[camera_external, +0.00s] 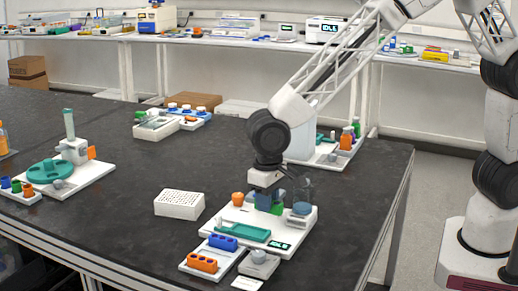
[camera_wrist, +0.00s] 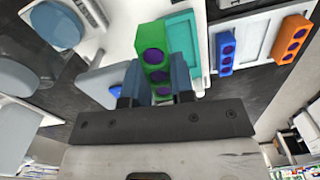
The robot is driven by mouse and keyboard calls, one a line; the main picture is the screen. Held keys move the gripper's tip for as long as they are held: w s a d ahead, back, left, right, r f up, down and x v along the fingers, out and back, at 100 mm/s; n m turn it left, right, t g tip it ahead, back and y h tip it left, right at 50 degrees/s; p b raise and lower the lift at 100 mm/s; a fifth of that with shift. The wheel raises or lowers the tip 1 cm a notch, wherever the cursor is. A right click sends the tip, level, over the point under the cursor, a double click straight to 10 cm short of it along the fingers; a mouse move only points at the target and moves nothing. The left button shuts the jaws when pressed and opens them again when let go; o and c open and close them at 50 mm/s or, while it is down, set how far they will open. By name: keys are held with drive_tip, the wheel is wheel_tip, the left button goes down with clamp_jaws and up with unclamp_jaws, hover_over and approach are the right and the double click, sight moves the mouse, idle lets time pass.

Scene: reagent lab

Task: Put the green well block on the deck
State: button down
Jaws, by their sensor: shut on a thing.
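The green well block (camera_wrist: 153,45) has dark purple wells and sits between the two blue fingers of my gripper (camera_wrist: 157,82) in the wrist view. The gripper is shut on it. In the external view my gripper (camera_external: 266,203) points down over the white deck (camera_external: 262,246), and a bit of the green block (camera_external: 277,209) shows beside the fingers. A teal recessed strip (camera_external: 243,230) lies on the deck, in front of the gripper; it also shows in the wrist view (camera_wrist: 183,38), beside the block. I cannot tell whether the block touches the deck.
A blue well block (camera_external: 223,242) and an orange one (camera_external: 202,262) lie on a white tray at the deck's front left. A blue round-topped device (camera_external: 301,208) stands right of the gripper. A white perforated rack (camera_external: 179,204) stands left; dark bench between is clear.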

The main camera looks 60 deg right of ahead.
drive_tip(key=w+d+r+m, duration=0.2)
drive_tip(key=d, duration=0.5)
drive_tip(key=w+d+r+m, duration=0.1)
drive_tip(key=w+d+r, duration=0.15)
drive_tip(key=d, duration=0.45)
drive_tip(key=s+d+f+m, duration=0.1)
drive_tip(key=s+d+m, duration=0.1)
drive_tip(key=d, duration=0.8)
drive_tip(key=s+d+f+m, duration=0.2)
drive_tip(key=s+d+m, duration=0.1)
drive_tip(key=d, duration=0.8)
drive_tip(key=s+d+f+m, duration=0.1)
drive_tip(key=s+d+m, duration=0.1)
drive_tip(key=s+d, duration=0.6)
drive_tip(key=s+d+f+m, duration=0.2)
drive_tip(key=s+d+m, duration=0.1)
drive_tip(key=s+d, duration=0.5)
drive_tip(key=s+d+f+m, duration=0.1)
drive_tip(key=s+d+m, duration=0.1)
drive_tip(key=s+d, duration=0.6)
drive_tip(key=shift+s+d+f+m, duration=0.1)
drive_tip(key=shift+s+f+m, duration=0.3)
drive_tip(key=shift+s, duration=0.25)
drive_tip(key=shift+s+d+f+m, duration=0.1)
drive_tip(key=shift+s+d+m, duration=0.05)
drive_tip(key=shift+s, duration=0.3)
drive_tip(key=shift+s+d+f+m, duration=0.1)
drive_tip(key=shift+s+d+m, duration=0.05)
drive_tip(key=shift+s, duration=0.3)
drive_tip(key=shift+w, duration=0.1)
